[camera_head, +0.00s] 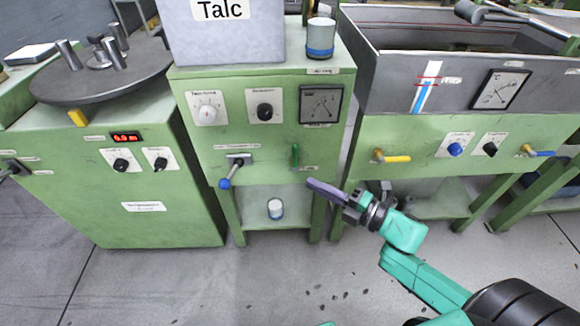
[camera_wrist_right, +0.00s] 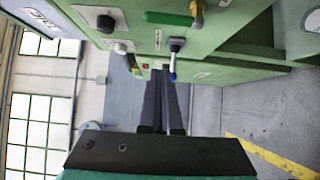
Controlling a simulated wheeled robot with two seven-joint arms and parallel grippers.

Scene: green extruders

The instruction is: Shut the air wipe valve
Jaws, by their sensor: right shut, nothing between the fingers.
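Labels are too small to read, so I cannot tell which valve is the air wipe one. A green valve handle (camera_head: 295,155) stands upright on the middle cabinet's front; the right wrist view shows it (camera_wrist_right: 168,18) with a brass body. To its left, a lever with a blue tip (camera_head: 225,183) slants down; it shows in the right wrist view too (camera_wrist_right: 173,76). A yellow-handled valve (camera_head: 393,158) and a blue-handled valve (camera_head: 540,153) are on the right machine. My right gripper (camera_head: 325,192) is shut and empty, below and right of the green handle, apart from it.
The middle cabinet (camera_head: 255,143) carries knobs, a gauge (camera_head: 320,104) and the Talc box (camera_head: 225,30). A small container (camera_head: 275,208) stands on its lower shelf. A turntable (camera_head: 100,78) is at left, a metal trough (camera_head: 390,85) at right.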

